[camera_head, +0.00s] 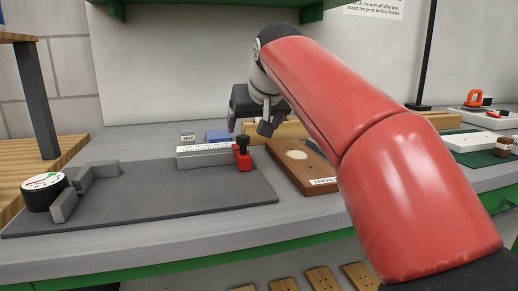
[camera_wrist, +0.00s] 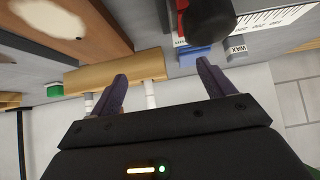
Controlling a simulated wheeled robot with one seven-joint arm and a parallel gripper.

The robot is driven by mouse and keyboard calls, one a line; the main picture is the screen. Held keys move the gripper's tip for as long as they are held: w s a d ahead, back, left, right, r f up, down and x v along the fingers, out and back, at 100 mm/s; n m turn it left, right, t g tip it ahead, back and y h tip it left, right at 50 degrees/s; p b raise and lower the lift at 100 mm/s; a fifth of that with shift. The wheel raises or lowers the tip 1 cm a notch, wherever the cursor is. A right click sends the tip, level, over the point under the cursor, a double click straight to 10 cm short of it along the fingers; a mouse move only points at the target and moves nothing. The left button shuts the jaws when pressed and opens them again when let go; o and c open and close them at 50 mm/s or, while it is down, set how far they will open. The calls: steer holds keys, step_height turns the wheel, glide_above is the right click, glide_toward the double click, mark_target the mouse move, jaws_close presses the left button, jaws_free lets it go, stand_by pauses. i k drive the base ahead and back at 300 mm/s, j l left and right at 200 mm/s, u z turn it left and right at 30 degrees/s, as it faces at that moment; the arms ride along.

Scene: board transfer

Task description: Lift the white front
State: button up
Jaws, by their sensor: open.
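My gripper (camera_head: 250,124) is open and empty, raised above the back of the bench near a light wooden block. Its two dark fingers also show in the wrist view (camera_wrist: 160,86), apart, with nothing between them. A flat white panel with dark spots (camera_head: 478,118) lies at the far right of the head view. I cannot tell which is the white front. A brown board (camera_head: 290,172) with a pale oval and a partly hidden label lies below and right of my gripper.
A grey mat (camera_head: 150,205) carries a white-scaled rule (camera_head: 205,151) with a red-and-black stop (camera_head: 243,155). A black round tin (camera_head: 44,192) and grey blocks sit left. The wooden block (camera_wrist: 112,73), a blue block (camera_wrist: 195,55) and a WAX box (camera_wrist: 237,48) stand at the back.

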mark_target(481, 141)
steer(key=k+l, duration=0.15)
steer(key=l, duration=0.25)
steer(key=k+l, duration=0.15)
steer(key=l, duration=0.25)
steer(key=k+l, duration=0.1)
steer(key=l, duration=0.3)
steer(key=k+l, duration=0.15)
steer(key=l, duration=0.25)
